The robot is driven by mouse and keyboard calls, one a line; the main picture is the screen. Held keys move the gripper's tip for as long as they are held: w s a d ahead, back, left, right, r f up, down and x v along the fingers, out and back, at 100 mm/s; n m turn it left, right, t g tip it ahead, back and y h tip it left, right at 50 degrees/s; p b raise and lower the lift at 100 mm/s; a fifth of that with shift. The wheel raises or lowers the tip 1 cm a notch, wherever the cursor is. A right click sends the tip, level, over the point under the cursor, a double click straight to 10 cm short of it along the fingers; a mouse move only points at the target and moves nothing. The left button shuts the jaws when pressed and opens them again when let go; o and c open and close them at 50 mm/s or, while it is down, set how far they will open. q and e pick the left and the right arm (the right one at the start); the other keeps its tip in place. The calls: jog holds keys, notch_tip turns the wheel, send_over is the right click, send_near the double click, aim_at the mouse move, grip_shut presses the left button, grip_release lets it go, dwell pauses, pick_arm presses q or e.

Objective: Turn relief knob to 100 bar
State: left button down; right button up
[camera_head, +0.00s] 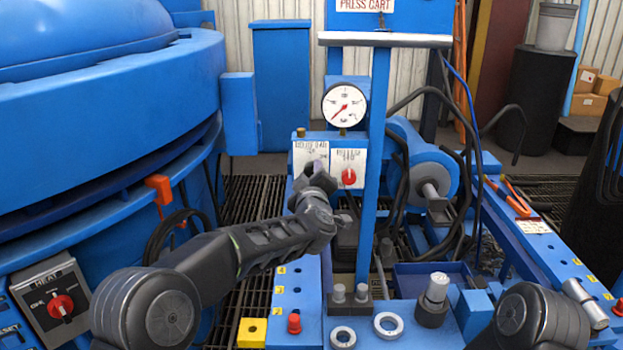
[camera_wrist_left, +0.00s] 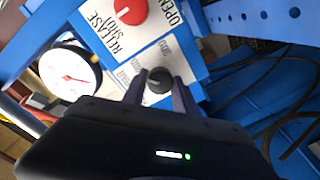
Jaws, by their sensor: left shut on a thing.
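The relief knob (camera_wrist_left: 158,86) is a small black knob on a white label plate in the left wrist view. My left gripper (camera_wrist_left: 161,77) has one finger on each side of it and is shut on it. In the head view my left gripper (camera_head: 318,178) covers the knob, in front of the left white plate (camera_head: 305,156). The scale marks around the knob are too small and partly hidden to read a setting. The round pressure gauge (camera_head: 344,104) above has a red needle that points to the lower left. My right gripper is out of view.
A red release knob (camera_head: 349,176) sits close to the right of my left gripper; it also shows in the left wrist view (camera_wrist_left: 124,12). A blue post (camera_head: 374,170) stands right of it. A large blue furnace body (camera_head: 100,110) and a heat panel (camera_head: 50,290) are at left.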

pick_arm(q)
jog(key=n+b, duration=0.3)
jog(key=n, duration=0.2)
jog(key=shift+f, duration=0.2)
jog(key=n+b, duration=0.2)
jog(key=n, duration=0.2)
jog(key=shift+h, duration=0.4)
jog(key=shift+r+n+b, duration=0.1)
jog(key=shift+n+b, duration=0.35)
jog(key=shift+n, duration=0.15)
jog(key=c, duration=1)
grip_release()
jog(key=shift+o, duration=0.2)
jog(key=shift+r, duration=0.1)
jog(key=s, duration=0.7)
jog(key=shift+s, duration=0.4)
